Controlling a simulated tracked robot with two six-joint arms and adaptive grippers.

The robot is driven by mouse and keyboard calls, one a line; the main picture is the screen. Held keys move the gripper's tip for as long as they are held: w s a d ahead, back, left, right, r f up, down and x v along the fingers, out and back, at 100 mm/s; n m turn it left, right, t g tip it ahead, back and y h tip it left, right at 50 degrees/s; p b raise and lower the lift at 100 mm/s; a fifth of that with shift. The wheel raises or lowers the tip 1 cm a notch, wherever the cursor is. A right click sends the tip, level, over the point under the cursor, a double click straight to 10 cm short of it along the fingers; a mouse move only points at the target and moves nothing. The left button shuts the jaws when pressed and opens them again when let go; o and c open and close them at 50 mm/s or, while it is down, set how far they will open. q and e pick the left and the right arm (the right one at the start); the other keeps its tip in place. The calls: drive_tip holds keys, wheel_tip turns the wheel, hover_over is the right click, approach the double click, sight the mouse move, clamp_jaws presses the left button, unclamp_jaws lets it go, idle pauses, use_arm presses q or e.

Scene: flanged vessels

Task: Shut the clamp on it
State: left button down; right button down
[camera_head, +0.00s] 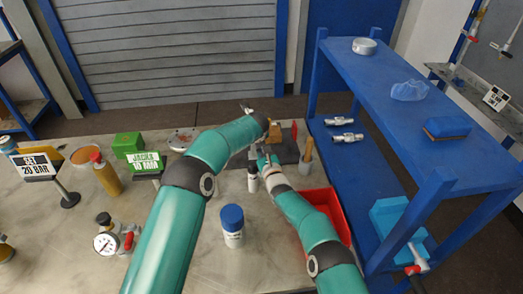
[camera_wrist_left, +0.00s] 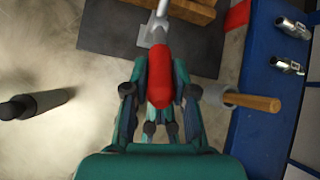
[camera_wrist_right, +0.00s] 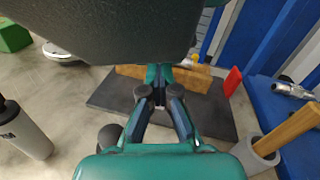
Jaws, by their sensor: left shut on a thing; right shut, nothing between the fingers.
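The clamp's red handle (camera_wrist_left: 160,75) is between the fingers of my left gripper (camera_wrist_left: 160,90), which is shut on it. Its metal lever (camera_wrist_left: 157,28) runs from the handle toward a wooden block (camera_wrist_left: 190,8) on the dark plate (camera_wrist_left: 100,25). The clamp's far end is out of the left wrist view. The head view shows the block and plate (camera_head: 288,155) partly behind my arms. My right gripper (camera_wrist_right: 160,90) is shut and empty, above the near side of the plate (camera_wrist_right: 110,95). The wooden block (camera_wrist_right: 135,72) also shows in the right wrist view, partly hidden by my arm.
A grey holder with a wooden handle (camera_head: 308,150) stands right of the plate. A dark-capped bottle (camera_head: 252,180) stands at the near left. A blue-capped jar (camera_head: 232,225) and a red tray (camera_head: 335,205) are nearer. The blue shelf (camera_head: 345,65) borders the table's right.

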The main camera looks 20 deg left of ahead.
use_arm(q)
drive_tip(key=shift+f, duration=0.1)
drive_tip(key=c, duration=1)
unclamp_jaws()
drive_tip(key=shift+f, duration=0.1)
drive_tip(key=shift+o, duration=0.3)
drive_tip(key=shift+s, duration=0.1)
